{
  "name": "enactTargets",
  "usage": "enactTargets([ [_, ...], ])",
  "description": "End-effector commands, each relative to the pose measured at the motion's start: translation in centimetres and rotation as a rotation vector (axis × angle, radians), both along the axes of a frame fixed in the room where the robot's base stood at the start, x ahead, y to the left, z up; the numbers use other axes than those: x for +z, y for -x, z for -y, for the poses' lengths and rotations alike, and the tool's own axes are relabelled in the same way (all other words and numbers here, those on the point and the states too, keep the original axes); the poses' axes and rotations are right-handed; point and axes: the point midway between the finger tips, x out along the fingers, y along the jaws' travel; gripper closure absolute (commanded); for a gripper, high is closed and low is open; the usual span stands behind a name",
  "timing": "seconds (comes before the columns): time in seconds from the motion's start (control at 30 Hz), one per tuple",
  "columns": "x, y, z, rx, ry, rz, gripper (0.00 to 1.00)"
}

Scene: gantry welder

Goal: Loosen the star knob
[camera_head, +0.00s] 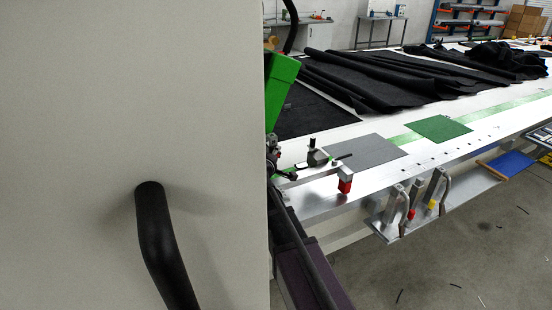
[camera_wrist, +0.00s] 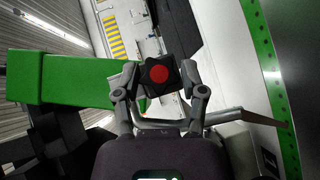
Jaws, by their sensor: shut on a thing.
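The star knob (camera_wrist: 148,77), black with a red centre, shows in the wrist view between the fingertips of my gripper (camera_wrist: 160,79). My gripper is shut on it, with one finger at each side. In the head view I cannot make out the knob or my gripper, and a large pale panel covers the left half. A green machine part (camera_wrist: 70,78) lies left of the knob in the wrist view, and a green part (camera_head: 281,88) also shows beside the panel in the head view.
A long white table (camera_head: 470,118) carries black fabric (camera_head: 395,82), a grey sheet (camera_head: 355,153) and a green sheet (camera_head: 440,128). A tool holder (camera_head: 385,226) hangs on its front edge. The pale panel (camera_head: 90,90) has a black handle (camera_head: 160,235).

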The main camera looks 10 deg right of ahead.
Motion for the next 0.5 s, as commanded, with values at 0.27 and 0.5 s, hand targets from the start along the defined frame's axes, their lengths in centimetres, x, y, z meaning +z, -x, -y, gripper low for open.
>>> enactTargets([
  [0.27,-0.01,0.03,0.05,-0.002,0.004,0.0,0.94],
  [0.5,0.0,0.02,0.05,-0.002,0.004,0.0,0.11],
])
